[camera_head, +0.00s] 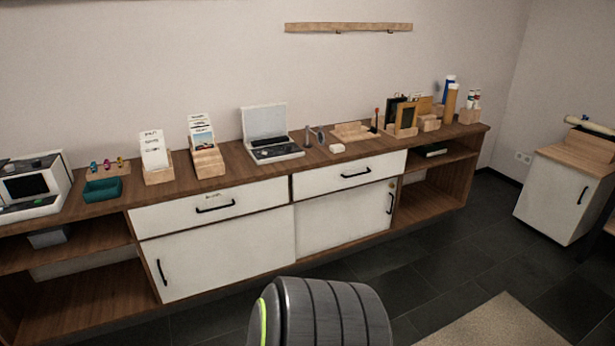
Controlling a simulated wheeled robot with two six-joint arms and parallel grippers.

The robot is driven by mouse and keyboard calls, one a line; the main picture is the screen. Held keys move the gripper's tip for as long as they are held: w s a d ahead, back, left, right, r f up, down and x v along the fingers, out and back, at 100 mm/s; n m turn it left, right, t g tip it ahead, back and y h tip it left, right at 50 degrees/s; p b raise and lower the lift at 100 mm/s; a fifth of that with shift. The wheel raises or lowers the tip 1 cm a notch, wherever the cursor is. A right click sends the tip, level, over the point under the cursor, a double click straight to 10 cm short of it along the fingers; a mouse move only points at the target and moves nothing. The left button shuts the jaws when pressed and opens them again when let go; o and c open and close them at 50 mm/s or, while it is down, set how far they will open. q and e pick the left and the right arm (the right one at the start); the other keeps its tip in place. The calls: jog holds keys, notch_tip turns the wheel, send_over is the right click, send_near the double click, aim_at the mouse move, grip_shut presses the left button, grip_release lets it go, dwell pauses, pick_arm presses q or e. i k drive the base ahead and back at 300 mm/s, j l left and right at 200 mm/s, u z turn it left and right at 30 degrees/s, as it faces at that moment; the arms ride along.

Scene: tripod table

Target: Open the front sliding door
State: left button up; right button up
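A long wooden sideboard (235,163) stands along the wall with two white sliding doors below its drawers. The left sliding door (225,250) has a black vertical handle (162,272) near its left edge and appears to lie in front of the other. The right sliding door (340,219) has a black handle (390,203) near its right edge and a small round brass-coloured lock above it. The doors together cover the middle of the sideboard; the open shelves at both ends are uncovered. Neither of my grippers is in view.
Two white drawers (250,203) (330,181) with black handles sit above the doors. A laptop (268,138), card holders and desk items stand on top. A white cabinet (552,200) stands at the right. Dark tiled floor (440,262) is clear, with a beige rug (495,325) at bottom right.

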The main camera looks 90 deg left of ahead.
aim_at(190, 263)
jog(key=u, duration=3.45)
jog(key=i+j+z, duration=0.2)
jog(key=i, duration=1.55)
jog(key=l, duration=0.1)
